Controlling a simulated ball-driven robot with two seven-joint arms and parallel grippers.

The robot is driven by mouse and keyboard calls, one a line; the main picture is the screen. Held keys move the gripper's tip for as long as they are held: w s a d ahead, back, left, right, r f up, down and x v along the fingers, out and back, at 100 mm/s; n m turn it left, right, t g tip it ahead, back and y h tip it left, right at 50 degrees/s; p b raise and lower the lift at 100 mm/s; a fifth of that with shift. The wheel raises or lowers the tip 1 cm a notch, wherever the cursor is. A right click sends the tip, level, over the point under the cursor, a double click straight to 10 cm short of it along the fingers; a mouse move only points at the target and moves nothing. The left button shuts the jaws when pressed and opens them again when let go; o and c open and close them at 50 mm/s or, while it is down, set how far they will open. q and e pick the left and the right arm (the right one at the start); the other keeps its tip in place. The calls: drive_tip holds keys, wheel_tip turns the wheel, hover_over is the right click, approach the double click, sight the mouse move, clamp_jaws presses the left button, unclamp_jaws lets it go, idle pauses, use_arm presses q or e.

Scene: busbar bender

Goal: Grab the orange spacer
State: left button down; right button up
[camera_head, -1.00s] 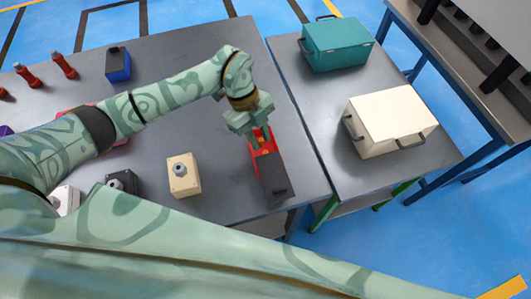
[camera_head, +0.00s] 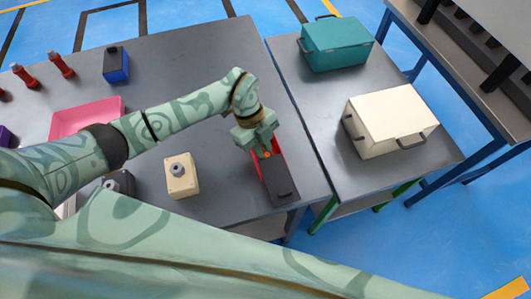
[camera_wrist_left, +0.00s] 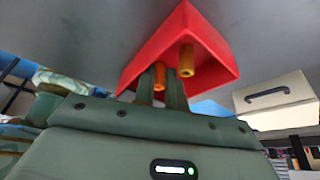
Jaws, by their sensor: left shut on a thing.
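The orange spacer (camera_wrist_left: 159,74) stands in the red box, between the two fingers of my left gripper (camera_wrist_left: 159,86) in the left wrist view. The fingers are shut on it and reach into the box. A yellow-brown spacer (camera_wrist_left: 187,60) stands close beside it. In the head view my left gripper (camera_head: 265,150) is over the red box (camera_head: 256,165), and a bit of orange (camera_head: 267,154) shows below it. Much of the box inside is hidden there. My right gripper is not in view.
A dark block or lid (camera_head: 280,185) adjoins the red box near the table's front edge. A beige box with a grey knob (camera_head: 182,176) stands to the left, a pink tray (camera_head: 88,116) further left. A teal case (camera_head: 336,45) and a cream case (camera_head: 391,122) stand on the right table.

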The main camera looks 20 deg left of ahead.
use_arm(q)
drive_tip(key=shift+a+r, duration=0.15)
drive_tip(key=shift+r, duration=0.05)
